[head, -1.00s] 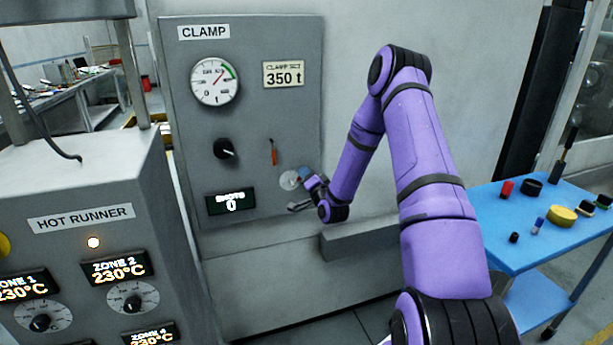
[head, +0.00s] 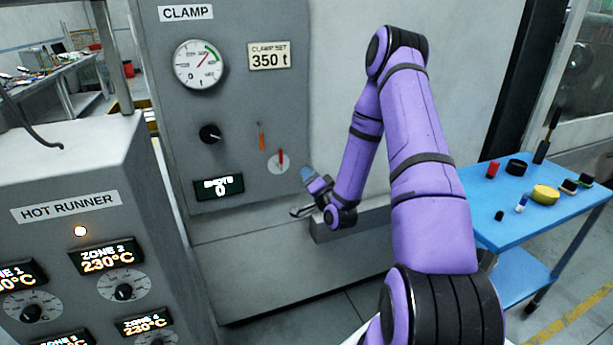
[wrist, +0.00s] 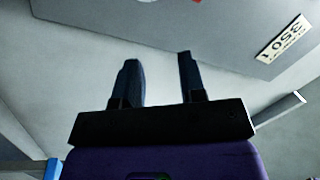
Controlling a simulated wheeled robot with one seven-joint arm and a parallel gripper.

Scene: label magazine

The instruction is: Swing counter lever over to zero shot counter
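The shot counter display (head: 219,187) on the grey clamp panel reads 0. A white round plate with a red lever (head: 280,157) sits to its upper right; the lever stands near upright. An orange-handled lever (head: 262,137) is just left of that plate. Which of the two is the counter lever is not labelled. My gripper (head: 301,192) is below and right of the white plate, apart from it. In the wrist view my gripper (wrist: 158,60) has its fingers apart with nothing between them; a sliver of the white plate shows at the top edge.
The panel also holds a pressure gauge (head: 200,64), a black knob (head: 210,133) and a 350 t plate (head: 269,56). The hot runner cabinet (head: 65,208) stands at left. A grey ledge (head: 350,227) juts out below my gripper. A blue cart (head: 510,226) stands at right.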

